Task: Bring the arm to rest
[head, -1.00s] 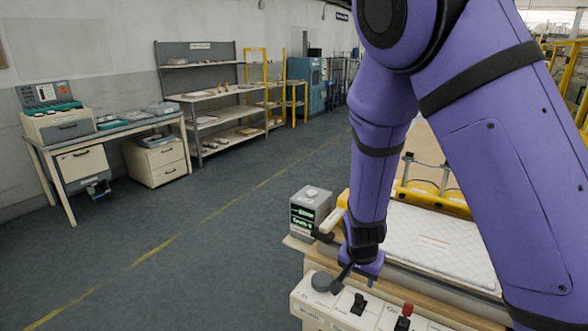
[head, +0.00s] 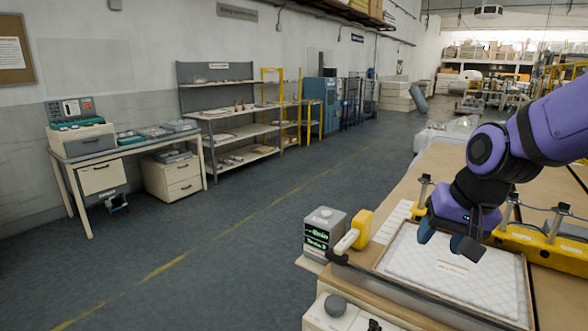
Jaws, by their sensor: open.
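My purple arm reaches in from the right edge of the head view. My gripper (head: 444,240) hangs above the far part of the white quilted wadding sheet (head: 450,272), with its dark fingers apart and nothing seen between them. The sheet lies in a framed tray on the workbench. A yellow clamp bar (head: 545,246) runs behind the gripper, which hides part of it.
A grey box with a green display (head: 324,235) and a yellow piece with a pale handle (head: 355,232) stand at the bench's left corner. A control panel (head: 338,310) is in front. A desk (head: 120,150) and shelves (head: 228,125) line the wall; the floor between is clear.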

